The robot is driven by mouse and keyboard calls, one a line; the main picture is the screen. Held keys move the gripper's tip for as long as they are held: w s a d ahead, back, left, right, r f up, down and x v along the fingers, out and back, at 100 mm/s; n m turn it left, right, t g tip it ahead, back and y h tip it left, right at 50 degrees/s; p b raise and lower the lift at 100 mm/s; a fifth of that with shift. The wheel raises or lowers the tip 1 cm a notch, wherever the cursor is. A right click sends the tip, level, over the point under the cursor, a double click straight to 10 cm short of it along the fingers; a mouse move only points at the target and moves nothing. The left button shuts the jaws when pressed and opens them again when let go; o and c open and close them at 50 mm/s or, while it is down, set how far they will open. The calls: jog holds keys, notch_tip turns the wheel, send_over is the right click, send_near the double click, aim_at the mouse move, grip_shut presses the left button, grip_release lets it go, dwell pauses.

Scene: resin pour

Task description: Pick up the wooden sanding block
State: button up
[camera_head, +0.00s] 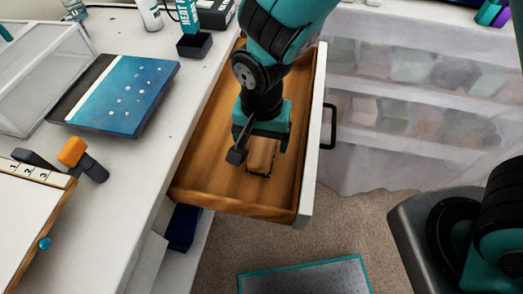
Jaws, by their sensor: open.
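The wooden sanding block (261,155) is a small light-brown block with a dark lower edge. It lies on the floor of an open wooden drawer (215,180), near the drawer's front. My gripper (255,150) reaches down into the drawer right over the block, and one dark finger shows at the block's left. The gripper is open. The other finger and the upper part of the block are partly hidden by the gripper body, and I cannot tell whether the fingers touch the block.
The drawer's white front with a black handle (330,127) stands at the right. On the white worktop (135,165) at left are a blue resin panel (125,95), an orange-and-black clamp (72,152) and a small black box (195,45). A grey mat (305,280) lies on the carpet below.

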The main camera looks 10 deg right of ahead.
aim_at(262, 148)
jog(key=shift+w+d+f, duration=0.1)
jog(key=shift+w+f, duration=0.05)
jog(key=shift+f, duration=1.2)
jog(key=shift+w+f, duration=0.1)
jog(key=shift+f, duration=1.25)
jog(key=c, duration=1)
jog(key=shift+c, duration=0.2)
jog(key=shift+r, duration=0.15)
notch_tip(262, 148, up, 20)
jog(key=p, duration=0.1)
